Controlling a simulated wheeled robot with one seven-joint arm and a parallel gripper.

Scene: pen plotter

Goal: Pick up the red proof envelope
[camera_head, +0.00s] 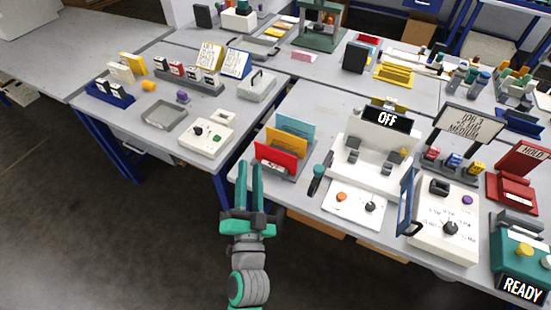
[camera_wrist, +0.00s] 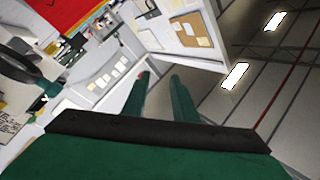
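The red proof envelope (camera_head: 276,161) stands at the front of a grey rack (camera_head: 303,170) near the left edge of the right-hand table. A yellow envelope (camera_head: 287,146) and a teal one (camera_head: 296,131) stand behind it. My gripper (camera_head: 250,168) is in front of the table's left edge, just left of the red envelope and apart from it. Its two green fingers point up and away, with a gap and nothing between them. The fingers also show in the wrist view (camera_wrist: 161,80).
A white machine with an OFF sign (camera_head: 388,118) stands right of the rack, with a dark-handled tool (camera_head: 318,180) between them. The left table (camera_head: 130,128) holds trays, a white control box (camera_head: 206,136) and a blue bin (camera_head: 108,95). Open floor (camera_head: 100,230) lies left of my arm.

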